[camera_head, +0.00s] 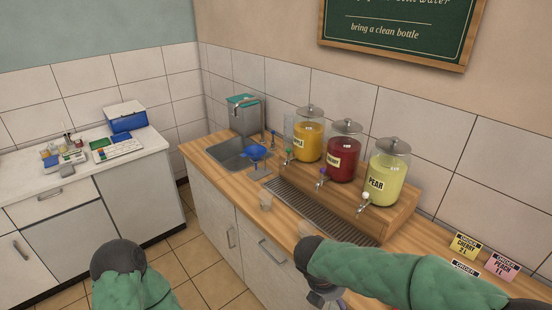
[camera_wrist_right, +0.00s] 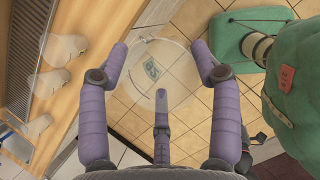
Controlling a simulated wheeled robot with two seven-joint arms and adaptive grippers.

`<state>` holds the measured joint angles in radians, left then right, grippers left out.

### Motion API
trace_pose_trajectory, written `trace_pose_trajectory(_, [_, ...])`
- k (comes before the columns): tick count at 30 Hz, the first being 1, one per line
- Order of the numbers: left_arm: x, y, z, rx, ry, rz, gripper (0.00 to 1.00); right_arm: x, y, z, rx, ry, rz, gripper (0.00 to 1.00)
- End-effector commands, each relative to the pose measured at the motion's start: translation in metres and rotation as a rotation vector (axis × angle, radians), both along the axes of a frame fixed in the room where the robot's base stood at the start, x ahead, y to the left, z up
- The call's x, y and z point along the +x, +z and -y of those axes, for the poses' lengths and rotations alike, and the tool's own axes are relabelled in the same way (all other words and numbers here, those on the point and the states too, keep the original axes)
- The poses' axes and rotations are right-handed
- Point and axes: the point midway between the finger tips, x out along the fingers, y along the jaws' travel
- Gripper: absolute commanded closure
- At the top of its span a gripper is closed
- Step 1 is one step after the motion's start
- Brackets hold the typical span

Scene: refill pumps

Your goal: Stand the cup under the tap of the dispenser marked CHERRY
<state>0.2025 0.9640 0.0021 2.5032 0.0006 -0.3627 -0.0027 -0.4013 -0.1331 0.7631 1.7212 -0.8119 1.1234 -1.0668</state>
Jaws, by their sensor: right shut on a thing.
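The red dispenser (camera_head: 345,148) is the middle of three on the wooden stand; its label is small but looks like CHERRY. Its tap (camera_head: 321,179) hangs over the grooved drip tray (camera_head: 316,212). My right gripper (camera_wrist_right: 160,68) is shut on a clear cup (camera_wrist_right: 152,72), whose round outline and small mark show between the fingers, above the floor beside the counter. In the head view my right gripper (camera_head: 322,299) is at the counter's front, partly cut off and hidden by my arm. My left gripper is out of view.
Clear cups (camera_head: 265,202) (camera_head: 305,229) stand along the counter's front edge. The orange dispenser (camera_head: 309,138) and PEAR dispenser (camera_head: 386,178) flank the red one. Order cards (camera_head: 466,245) lie right.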

Motion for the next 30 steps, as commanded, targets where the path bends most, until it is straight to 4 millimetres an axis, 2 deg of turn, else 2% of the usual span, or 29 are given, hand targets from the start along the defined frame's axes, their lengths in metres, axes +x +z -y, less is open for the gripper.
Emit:
trace_pose_trajectory(4, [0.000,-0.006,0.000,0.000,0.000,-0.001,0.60,0.005,-0.016,0.003,-0.002,-0.171,-0.003,0.50])
trace_pose_trajectory(8, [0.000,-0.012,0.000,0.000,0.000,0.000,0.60,0.011,-0.038,0.007,-0.004,-0.415,-0.006,0.50])
trace_pose_trajectory(18, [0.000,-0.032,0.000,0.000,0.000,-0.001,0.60,0.028,-0.110,0.020,-0.003,-1.242,-0.007,0.51])
trace_pose_trajectory(24, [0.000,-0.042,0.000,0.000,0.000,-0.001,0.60,0.035,-0.147,0.026,0.000,-1.663,-0.005,0.51])
trace_pose_trajectory(30, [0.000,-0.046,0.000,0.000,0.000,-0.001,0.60,0.038,-0.167,0.028,0.002,-1.892,-0.002,0.51])
